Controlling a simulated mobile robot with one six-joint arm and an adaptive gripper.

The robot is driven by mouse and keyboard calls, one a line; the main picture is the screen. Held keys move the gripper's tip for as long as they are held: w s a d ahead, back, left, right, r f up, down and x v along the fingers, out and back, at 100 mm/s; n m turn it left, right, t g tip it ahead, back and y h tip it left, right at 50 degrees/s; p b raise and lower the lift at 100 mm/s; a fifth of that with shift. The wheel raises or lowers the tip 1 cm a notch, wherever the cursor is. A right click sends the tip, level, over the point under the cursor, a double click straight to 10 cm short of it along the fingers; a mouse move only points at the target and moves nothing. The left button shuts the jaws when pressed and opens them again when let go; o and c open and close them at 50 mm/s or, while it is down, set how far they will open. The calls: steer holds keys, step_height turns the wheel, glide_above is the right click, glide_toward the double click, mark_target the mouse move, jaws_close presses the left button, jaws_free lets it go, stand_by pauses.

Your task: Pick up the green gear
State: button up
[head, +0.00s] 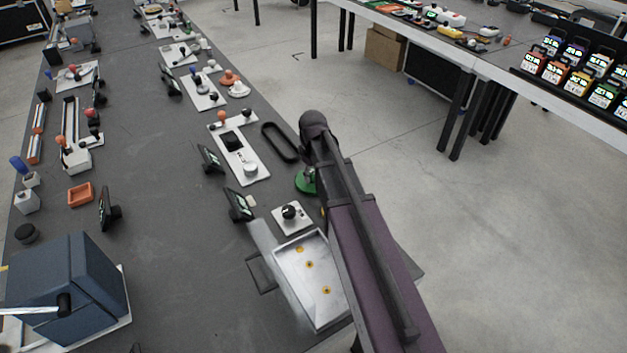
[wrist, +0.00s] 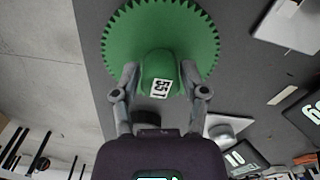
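The green gear (wrist: 115,35) is a toothed disc with a rounded green knob (wrist: 160,66) that bears a white "551" label. In the head view the green gear (head: 305,186) shows on the dark table near its right edge, partly hidden by my arm. My gripper (wrist: 160,72) is open in the wrist view, one finger on each side of the knob. The fingertips are close to the knob, with a narrow gap seeming to show on each side. In the head view my fingers are hidden behind my arm.
A white panel (head: 256,170) lies left of the gear. A small black screen (head: 239,204) and a plate with a black knob (head: 289,226) stand nearer. A metal tray (head: 290,262) lies in front. A black oval ring (head: 280,142) lies beyond. Floor is on the right.

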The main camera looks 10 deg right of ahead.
mark_target(313, 172)
jaws_close()
steer(key=shift+r, duration=0.1)
step_height(313, 172, up, 10)
steer(key=p, duration=1)
stand_by(0.3)
steer(key=shift+s, duration=0.1)
stand_by(0.5)
